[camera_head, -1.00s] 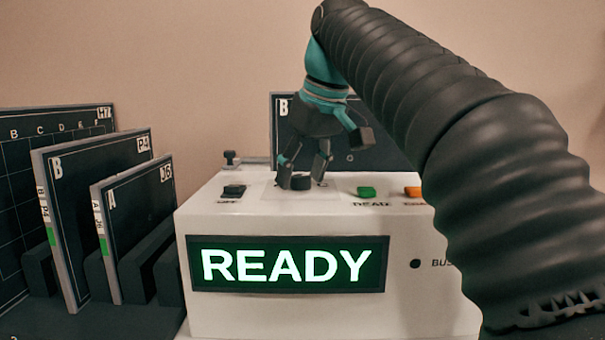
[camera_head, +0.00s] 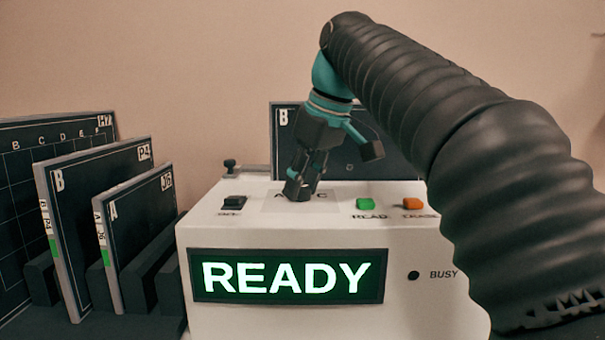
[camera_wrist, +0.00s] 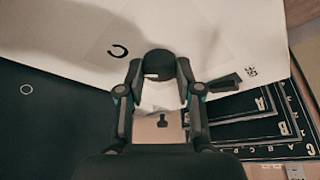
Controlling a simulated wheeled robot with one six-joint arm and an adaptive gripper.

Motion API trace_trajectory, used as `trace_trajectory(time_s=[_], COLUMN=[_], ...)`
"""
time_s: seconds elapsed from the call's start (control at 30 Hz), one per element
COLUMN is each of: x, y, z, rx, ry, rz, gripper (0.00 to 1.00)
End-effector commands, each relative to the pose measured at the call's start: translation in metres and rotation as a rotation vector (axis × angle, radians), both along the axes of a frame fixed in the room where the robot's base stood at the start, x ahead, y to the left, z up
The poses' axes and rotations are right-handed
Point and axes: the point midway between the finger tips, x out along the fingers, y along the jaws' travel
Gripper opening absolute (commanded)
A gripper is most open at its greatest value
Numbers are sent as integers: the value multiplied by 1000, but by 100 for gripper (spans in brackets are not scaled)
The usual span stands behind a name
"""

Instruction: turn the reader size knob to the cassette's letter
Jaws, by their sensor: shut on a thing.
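My gripper (camera_head: 299,188) is shut on the dark round size knob on top of the white reader (camera_head: 410,318). In the wrist view my gripper (camera_wrist: 158,82) has a finger on each side of the knob (camera_wrist: 159,63). A small pale mark shows on the knob's lower edge there; I cannot tell which letter it points to. A letter C (camera_wrist: 118,50) lies beside the knob. In the head view A and C show on the pale label, with the middle hidden by my fingers. A dark cassette marked B (camera_head: 284,140) stands upright behind the reader.
The reader's screen (camera_head: 287,276) shows READY. A green button (camera_head: 366,203), an orange button (camera_head: 413,204) and a dark switch (camera_head: 235,202) sit on the reader's top. Cassettes marked B (camera_head: 95,215) and A (camera_head: 140,225) stand in a dark rack at left.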

Motion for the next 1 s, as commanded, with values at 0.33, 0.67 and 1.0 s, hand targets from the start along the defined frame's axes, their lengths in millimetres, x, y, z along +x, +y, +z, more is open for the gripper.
trace_trajectory(time_s=[0.33, 0.67, 1.0], x=[2, 4, 4], y=[-1, -1, -1], z=[3, 0, 0], rx=[1, 2, 1], ry=[4, 0, -1], rz=[318, 611, 804], gripper=[0, 0, 0])
